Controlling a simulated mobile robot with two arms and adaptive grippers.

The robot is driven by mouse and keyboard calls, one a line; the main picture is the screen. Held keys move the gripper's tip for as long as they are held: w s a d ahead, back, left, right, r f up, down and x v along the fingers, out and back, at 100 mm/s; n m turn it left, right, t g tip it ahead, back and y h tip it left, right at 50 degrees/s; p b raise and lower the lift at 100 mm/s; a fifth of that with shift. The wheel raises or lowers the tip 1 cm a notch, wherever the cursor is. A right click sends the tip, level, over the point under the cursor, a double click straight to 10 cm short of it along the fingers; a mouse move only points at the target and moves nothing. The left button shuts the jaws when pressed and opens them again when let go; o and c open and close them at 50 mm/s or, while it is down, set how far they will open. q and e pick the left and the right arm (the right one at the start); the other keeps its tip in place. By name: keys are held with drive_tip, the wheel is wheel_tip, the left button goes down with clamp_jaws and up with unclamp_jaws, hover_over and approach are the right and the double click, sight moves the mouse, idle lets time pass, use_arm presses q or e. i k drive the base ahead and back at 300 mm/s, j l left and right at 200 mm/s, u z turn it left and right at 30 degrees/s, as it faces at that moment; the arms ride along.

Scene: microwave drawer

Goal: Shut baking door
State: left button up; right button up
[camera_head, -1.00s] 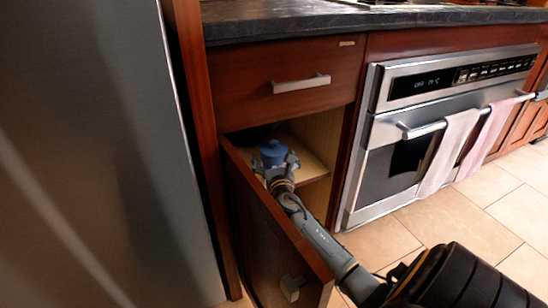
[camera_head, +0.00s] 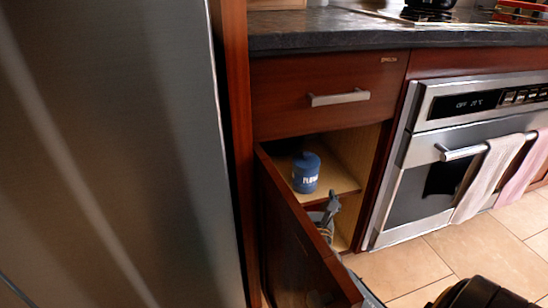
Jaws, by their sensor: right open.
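The wooden cabinet door (camera_head: 290,225) under the drawer stands open, swung out toward me on its left side. Behind it is the open cabinet, with a blue jar with white lettering (camera_head: 306,173) upright on its shelf (camera_head: 343,180). My right gripper (camera_head: 328,209) is open and empty, at the cabinet opening just below and right of the jar, apart from it. The door's top edge hides part of the gripper and of my arm. My left gripper is not in view.
A closed drawer with a metal handle (camera_head: 339,97) sits above the opening, under the dark countertop (camera_head: 320,38). An oven (camera_head: 420,185) with hanging towels (camera_head: 483,180) stands to the right. A large metal panel (camera_head: 110,150) fills the left.

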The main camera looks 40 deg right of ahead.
sight(299, 269)
drive_tip(key=k, duration=1.5)
